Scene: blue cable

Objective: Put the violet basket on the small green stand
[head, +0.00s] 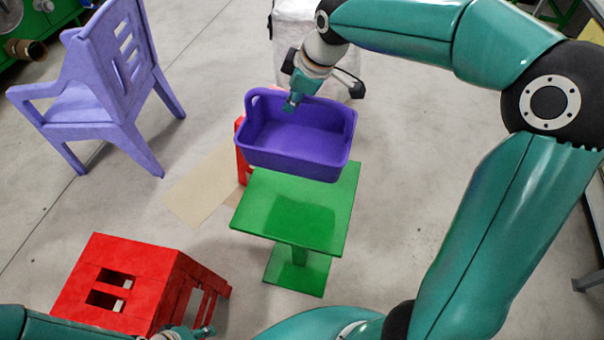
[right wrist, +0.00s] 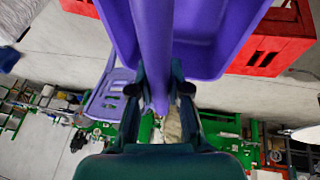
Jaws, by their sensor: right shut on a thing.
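The violet basket (head: 290,160) is upright and empty, over the far edge of the small green stand (head: 290,215) in the head view. Whether its underside touches the stand I cannot tell. My right gripper (head: 293,101) is shut on the basket's far side, on its rim or handle. In the right wrist view the violet bar (right wrist: 153,50) runs between the two fingers. The green stand's square top is bare in front of the basket. My left gripper (head: 205,331) shows only in part at the bottom edge, near the red stool; its jaws are unclear.
A red stool (head: 120,270) stands front left, a lilac armchair (head: 120,100) back left. Another red object (head: 243,160) is partly hidden behind the basket. A white covered thing (head: 292,30) is beyond my right wrist. A beige sheet (head: 200,187) lies on the floor.

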